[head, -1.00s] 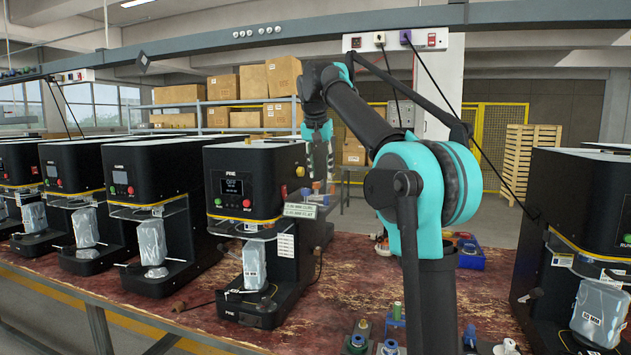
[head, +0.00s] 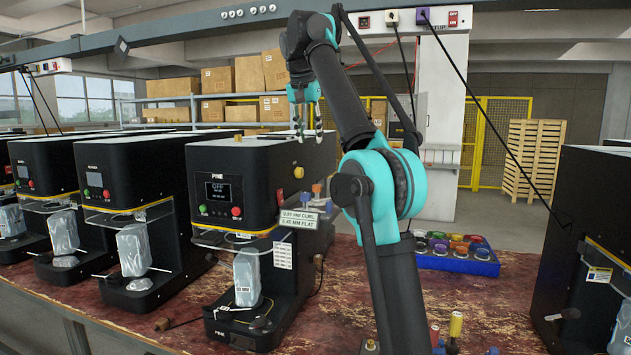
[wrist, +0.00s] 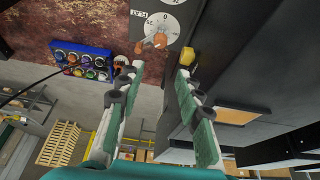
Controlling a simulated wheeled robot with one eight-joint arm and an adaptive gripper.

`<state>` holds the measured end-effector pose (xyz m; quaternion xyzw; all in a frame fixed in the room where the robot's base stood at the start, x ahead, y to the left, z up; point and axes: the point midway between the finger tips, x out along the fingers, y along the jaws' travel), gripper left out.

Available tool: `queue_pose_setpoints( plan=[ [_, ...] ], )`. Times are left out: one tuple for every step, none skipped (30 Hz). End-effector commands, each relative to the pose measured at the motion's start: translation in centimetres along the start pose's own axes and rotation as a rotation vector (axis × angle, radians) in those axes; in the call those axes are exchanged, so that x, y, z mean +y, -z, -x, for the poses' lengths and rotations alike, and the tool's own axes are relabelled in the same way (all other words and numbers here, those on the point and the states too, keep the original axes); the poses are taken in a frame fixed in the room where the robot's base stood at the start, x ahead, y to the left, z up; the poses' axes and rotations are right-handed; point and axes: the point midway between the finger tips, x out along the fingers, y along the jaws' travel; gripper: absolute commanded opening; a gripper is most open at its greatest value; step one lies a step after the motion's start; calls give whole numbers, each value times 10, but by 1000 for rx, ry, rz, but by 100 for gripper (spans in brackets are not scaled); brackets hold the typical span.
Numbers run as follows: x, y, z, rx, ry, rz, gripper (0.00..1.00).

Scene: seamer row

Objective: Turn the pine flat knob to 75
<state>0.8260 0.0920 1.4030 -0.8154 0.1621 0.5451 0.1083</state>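The pine machine (head: 232,185) is a black seamer with PINE on its front and a screen reading OFF. The knob's exact setting is too small to read. My gripper (wrist: 160,70) is open and empty, its fingertips below the dial in the picture and apart from the knobs. In the head view, my gripper (head: 308,138) hangs by the machine's right side, fingers downward.
A yellow knob (wrist: 187,57) is close to the right fingertip in the wrist view. A label plate (head: 300,220) juts from the machine's side. A blue tray (head: 458,262) of coloured round pieces lies behind my arm. Another black machine (head: 585,230) stands at the right.

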Motion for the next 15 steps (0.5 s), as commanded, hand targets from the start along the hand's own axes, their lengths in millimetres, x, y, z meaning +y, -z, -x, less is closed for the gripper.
queue_pose_setpoints(
  plan=[
    [0, 0, 0, 0, 0, 0, 35],
    [0, 0, -1, 0, 0, 0, 35],
    [0, 0, -2, 0, 0, -1, 35],
    [0, 0, -4, 0, 0, -1, 35],
    [0, 0, -6, 0, 0, -1, 35],
    [0, 0, -9, 0, 0, -1, 35],
    [0, 0, -11, 0, 0, -1, 35],
    [0, 0, -14, 0, 0, -1, 35],
    [0, 0, -19, 0, 0, -1, 35],
    [0, 0, -23, 0, -1, -1, 35],
    [0, 0, -27, 0, 0, -1, 35],
    [0, 0, -33, 0, -1, -1, 35],
    [0, 0, -38, 0, -1, -1, 35],
    [0, 0, -43, 0, -1, -1, 35],
    [0, 0, -49, 0, -1, -1, 35]
  ],
)
